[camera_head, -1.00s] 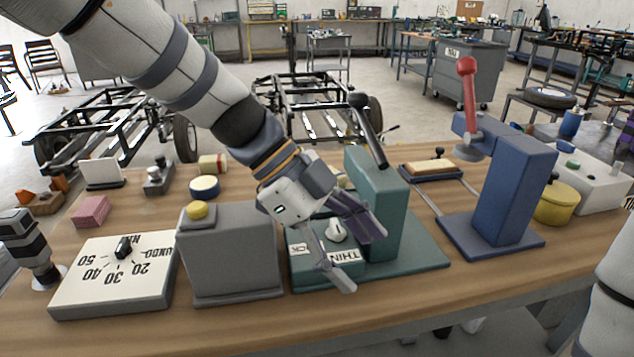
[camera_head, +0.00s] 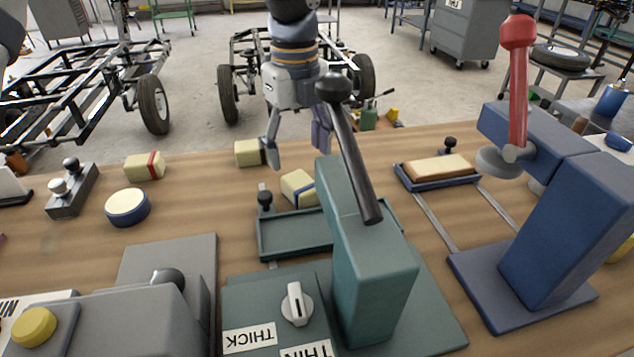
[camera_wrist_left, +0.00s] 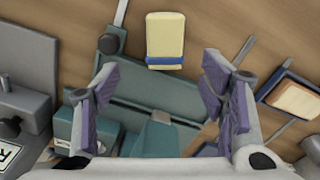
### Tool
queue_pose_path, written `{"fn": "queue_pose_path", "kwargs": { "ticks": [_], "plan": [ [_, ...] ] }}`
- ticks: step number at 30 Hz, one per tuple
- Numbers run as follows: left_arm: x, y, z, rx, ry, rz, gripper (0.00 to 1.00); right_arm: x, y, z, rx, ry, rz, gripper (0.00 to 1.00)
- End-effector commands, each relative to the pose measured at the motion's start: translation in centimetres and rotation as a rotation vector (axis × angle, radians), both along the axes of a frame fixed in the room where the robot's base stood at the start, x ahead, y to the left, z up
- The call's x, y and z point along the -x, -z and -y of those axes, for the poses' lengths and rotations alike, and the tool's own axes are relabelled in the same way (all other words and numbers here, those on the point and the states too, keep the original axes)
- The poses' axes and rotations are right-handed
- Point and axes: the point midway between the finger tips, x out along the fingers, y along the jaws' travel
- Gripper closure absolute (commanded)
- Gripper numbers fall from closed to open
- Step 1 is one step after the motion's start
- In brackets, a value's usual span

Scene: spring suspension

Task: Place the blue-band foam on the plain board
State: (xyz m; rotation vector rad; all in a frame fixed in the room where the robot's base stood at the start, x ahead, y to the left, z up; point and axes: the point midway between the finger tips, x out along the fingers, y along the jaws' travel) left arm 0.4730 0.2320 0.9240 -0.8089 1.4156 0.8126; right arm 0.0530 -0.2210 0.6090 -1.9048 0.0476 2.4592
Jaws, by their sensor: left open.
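The blue-band foam (camera_head: 299,188) is a cream block with a blue band, lying beside the teal tray (camera_head: 290,249) of the teal press. It also shows in the left wrist view (camera_wrist_left: 165,38), at top centre, between the finger directions and beyond the tips. My left gripper (camera_head: 298,156) is open and empty, pointing down above and behind the foam; in the wrist view its purple-padded fingers (camera_wrist_left: 160,80) are spread wide apart. I cannot tell which thing is the plain board. A tan slab (camera_head: 440,168) lies in the blue press's tray. My right gripper is out of view.
A foam with a dark band (camera_head: 249,153) lies left of the gripper, and one with a red band (camera_head: 144,167) farther left. A round blue-sided pad (camera_head: 128,207) is nearby. The teal press (camera_head: 370,270), its black lever (camera_head: 350,150) and the blue press (camera_head: 560,230) stand tall.

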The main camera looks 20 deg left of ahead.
Motion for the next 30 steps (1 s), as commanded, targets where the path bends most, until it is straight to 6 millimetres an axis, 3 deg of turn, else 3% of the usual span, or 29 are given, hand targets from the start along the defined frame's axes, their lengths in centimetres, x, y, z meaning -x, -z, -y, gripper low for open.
{"fn": "queue_pose_path", "kwargs": {
  "ticks": [3, 15, 23, 28, 30],
  "plan": [
    [0.0, 2.6, 0.1, 0.000, 0.001, -0.004, 0.35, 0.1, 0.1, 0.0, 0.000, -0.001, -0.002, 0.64],
    [-0.4, 8.8, 1.0, 0.003, 0.000, -0.001, 0.35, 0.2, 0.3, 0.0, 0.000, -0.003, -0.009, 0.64],
    [-0.4, 9.2, 1.0, 0.004, 0.000, 0.003, 0.35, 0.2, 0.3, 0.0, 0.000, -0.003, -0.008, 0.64],
    [-0.4, 9.2, 1.0, 0.004, 0.000, 0.002, 0.74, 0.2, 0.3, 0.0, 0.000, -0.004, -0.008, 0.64],
    [-0.4, 9.2, 1.0, 0.004, 0.000, 0.002, 0.78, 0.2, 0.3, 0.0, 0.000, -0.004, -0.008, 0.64]
  ]
}}
